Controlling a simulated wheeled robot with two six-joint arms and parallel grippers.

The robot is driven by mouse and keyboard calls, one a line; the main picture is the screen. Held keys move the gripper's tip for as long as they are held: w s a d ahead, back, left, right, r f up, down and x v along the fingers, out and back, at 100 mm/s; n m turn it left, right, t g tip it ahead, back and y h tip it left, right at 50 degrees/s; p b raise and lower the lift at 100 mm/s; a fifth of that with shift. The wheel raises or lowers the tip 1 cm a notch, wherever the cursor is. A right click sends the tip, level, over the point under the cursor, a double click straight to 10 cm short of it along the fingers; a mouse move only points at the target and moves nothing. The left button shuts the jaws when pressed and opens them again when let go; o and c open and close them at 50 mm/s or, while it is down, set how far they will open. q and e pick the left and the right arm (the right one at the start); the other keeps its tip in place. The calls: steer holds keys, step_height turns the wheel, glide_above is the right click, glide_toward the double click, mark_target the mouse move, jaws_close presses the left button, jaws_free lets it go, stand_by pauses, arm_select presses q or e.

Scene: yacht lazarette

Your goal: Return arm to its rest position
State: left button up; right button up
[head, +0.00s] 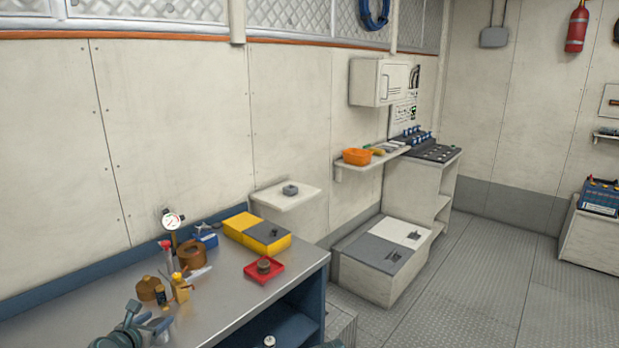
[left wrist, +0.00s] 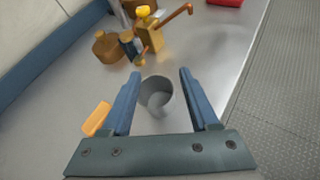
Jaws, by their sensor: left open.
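My left gripper (head: 153,318) is at the bottom left of the head view, over the near left part of the metal workbench (head: 225,288). Its two blue fingers also show in the left wrist view (left wrist: 160,74), spread apart. A grey round cup-like piece (left wrist: 158,96) shows between the fingers in that view; I cannot tell whether either finger touches it. No held object is visible.
Near the gripper stand a brown jug (head: 148,289), a yellow oil can (head: 181,290), a brown roll (head: 191,255) and a dial gauge (head: 173,221). A red tray (head: 250,275) and a yellow case (head: 242,222) lie farther right. The bench's front right is clear.

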arm_select(q)
steer(key=s+d+f+m+g+h+p, duration=0.1)
steer(key=s+d+f+m+g, duration=0.1)
steer(key=d+m, duration=0.55)
steer(key=s+d+f+m+g+h+p, duration=0.1)
steer(key=d+f+m+g, duration=0.15)
steer(key=d+m, duration=0.45)
steer(key=s+d+f+m+g+h+p, duration=0.1)
steer(key=s+d+f+m+g, duration=0.15)
steer(key=d+m, duration=0.45)
steer(key=s+d+m+g+y+p, duration=0.2)
steer(key=s+d+m+g+y, duration=0.2)
steer(key=s+d+m, duration=0.7)
steer(key=s+m+g, duration=0.2)
steer(key=m, duration=0.3)
steer(key=shift+d, duration=0.2)
